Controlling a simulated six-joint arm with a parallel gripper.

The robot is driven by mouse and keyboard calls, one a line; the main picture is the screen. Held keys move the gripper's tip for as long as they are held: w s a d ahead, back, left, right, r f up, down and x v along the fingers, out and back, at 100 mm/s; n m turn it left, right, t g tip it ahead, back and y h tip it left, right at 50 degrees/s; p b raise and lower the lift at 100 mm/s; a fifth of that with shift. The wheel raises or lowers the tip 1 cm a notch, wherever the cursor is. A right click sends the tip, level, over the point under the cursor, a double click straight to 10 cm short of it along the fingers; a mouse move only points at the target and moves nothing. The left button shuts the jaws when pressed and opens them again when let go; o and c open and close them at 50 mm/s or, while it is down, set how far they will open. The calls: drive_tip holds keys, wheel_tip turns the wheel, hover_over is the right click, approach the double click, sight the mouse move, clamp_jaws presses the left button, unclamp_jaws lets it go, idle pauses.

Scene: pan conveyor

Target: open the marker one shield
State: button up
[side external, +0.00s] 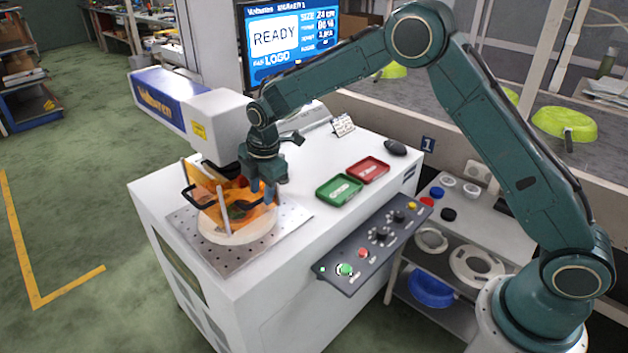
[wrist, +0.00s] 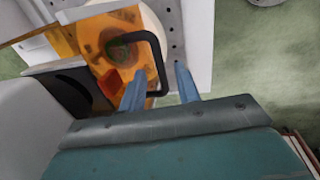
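The marker's shield (side external: 262,217) is a see-through orange guard around the work spot under the white marking head (side external: 205,115). It looks down and closed over a pale round piece (side external: 235,232) on the perforated plate (side external: 200,250). A black handle (side external: 187,197) shows at the shield's left. My gripper (side external: 263,192) points down at the shield's right side. In the wrist view the orange shield (wrist: 112,45) carries a black bar handle (wrist: 158,60). My gripper's two blue fingers (wrist: 160,85) are apart, with the handle's end appearing between them. I cannot tell whether they touch it.
Green (side external: 339,190) and red (side external: 369,170) trays lie on the white machine top. A button panel (side external: 375,240) runs along its front edge. A screen (side external: 290,40) reading READY stands behind. A shelf cart (side external: 455,215) stands at right.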

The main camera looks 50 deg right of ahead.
drive_tip(key=shift+w+f, duration=0.1)
drive_tip(key=shift+f, duration=0.35)
clamp_jaws()
wheel_tip(320, 180, up, 12)
drive_tip(key=shift+f, duration=0.15)
idle(0.3)
unclamp_jaws()
